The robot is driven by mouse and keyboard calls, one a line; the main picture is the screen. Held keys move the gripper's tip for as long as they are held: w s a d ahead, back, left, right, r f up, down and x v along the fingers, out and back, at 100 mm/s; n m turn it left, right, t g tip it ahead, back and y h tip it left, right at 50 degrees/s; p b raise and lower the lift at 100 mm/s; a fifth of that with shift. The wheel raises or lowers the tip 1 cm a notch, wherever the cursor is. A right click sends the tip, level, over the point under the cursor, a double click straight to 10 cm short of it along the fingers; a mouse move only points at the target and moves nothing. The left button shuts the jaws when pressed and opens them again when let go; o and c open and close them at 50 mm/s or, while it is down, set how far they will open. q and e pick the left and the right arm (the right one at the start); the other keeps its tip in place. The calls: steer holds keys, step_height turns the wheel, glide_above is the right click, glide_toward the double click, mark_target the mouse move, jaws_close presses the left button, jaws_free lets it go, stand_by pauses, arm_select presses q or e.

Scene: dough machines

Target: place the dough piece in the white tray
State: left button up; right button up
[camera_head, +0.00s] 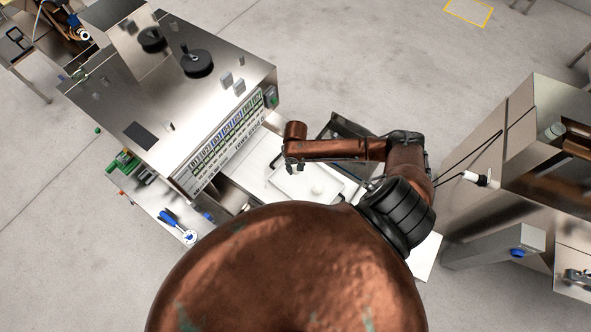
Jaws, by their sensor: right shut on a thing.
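The white tray (283,184) lies on a pale surface beside the dough machine, under my right forearm. A small round pale lump (317,190), which looks like dough, shows over the tray's right part. My right gripper (292,166) is small and dark at the end of the copper arm, above the tray's left part. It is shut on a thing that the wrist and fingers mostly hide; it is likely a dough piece. My left gripper is not in view.
A steel dough machine (150,90) with a button panel stands at left, close to the tray. A dark-framed thing (345,128) stands behind my forearm. A blue-handled tool (172,220) lies at lower left. Steel cabinets (505,150) stand at right. Open floor lies at the top.

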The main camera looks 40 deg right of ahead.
mark_target(295, 170)
steer(key=shift+w+f, duration=0.1)
steer(key=shift+f, duration=1.5)
steer(key=o, duration=1.1)
steer(key=shift+f, duration=0.1)
step_height(295, 170, up, 12)
steer(key=shift+r, duration=0.15)
